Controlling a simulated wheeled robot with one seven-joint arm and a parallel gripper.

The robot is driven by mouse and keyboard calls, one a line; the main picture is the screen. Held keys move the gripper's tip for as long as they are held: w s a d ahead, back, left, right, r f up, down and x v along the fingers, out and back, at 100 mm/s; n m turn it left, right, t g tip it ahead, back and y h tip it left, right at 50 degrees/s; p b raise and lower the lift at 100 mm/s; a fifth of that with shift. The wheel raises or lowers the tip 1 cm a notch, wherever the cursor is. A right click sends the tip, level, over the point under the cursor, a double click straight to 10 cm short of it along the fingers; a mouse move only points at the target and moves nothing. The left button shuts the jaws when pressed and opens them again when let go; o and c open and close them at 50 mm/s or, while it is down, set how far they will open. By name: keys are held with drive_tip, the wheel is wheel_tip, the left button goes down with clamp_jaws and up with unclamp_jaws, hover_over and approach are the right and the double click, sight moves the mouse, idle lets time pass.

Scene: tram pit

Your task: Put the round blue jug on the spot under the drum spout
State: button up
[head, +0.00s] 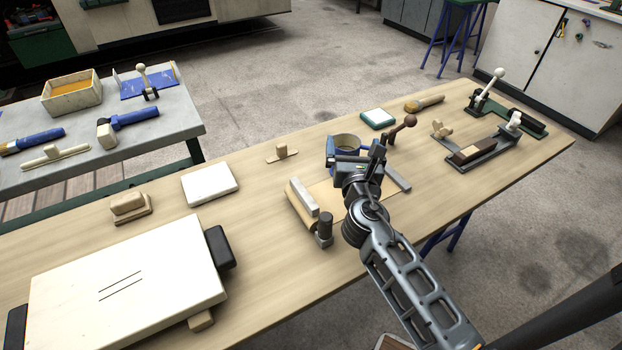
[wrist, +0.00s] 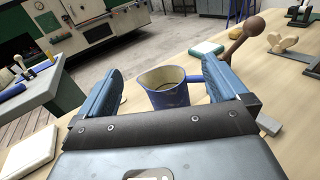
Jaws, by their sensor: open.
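The round blue jug (head: 346,142) stands upright on the wooden bench, with a pale rim and a pour lip. In the wrist view the jug (wrist: 165,92) is ahead of my gripper (wrist: 166,82), between its two blue-grey fingers in the picture. My gripper (head: 362,166) is open and empty, on the near side of the jug, and it covers part of the jug in the head view. I cannot tell how far the fingertips are from the jug's sides. I cannot make out a drum spout or a spot under one in either view.
A brown ball-topped lever (head: 404,125) stands just right of the jug. A grey bar (head: 397,178) and a roller-like block (head: 303,196) flank a tan sheet by my gripper. A teal-edged pad (head: 377,118) lies behind.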

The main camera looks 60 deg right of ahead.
sight(346, 151)
drive_tip(key=f+b, duration=0.1)
drive_tip(key=f, duration=0.1)
drive_tip(key=f+b, duration=0.1)
drive_tip(key=f, duration=0.2)
drive_tip(key=f+b, duration=0.1)
drive_tip(key=f, duration=0.1)
drive_tip(key=shift+w+a+f, duration=0.2)
drive_tip(key=shift+w+f, duration=0.05)
drive_tip(key=shift+w, duration=0.05)
drive_tip(key=shift+d+f, duration=0.15)
drive_tip(key=shift+x, duration=0.9)
drive_tip(key=x, duration=0.5)
drive_tip(key=shift+w+d+p, duration=0.1)
drive_tip(key=shift+d+p, duration=0.1)
drive_tip(key=shift+p, duration=0.15)
drive_tip(key=c, duration=1.2)
drive_tip(key=shift+r, duration=0.25)
drive_tip(key=shift+c, duration=0.5)
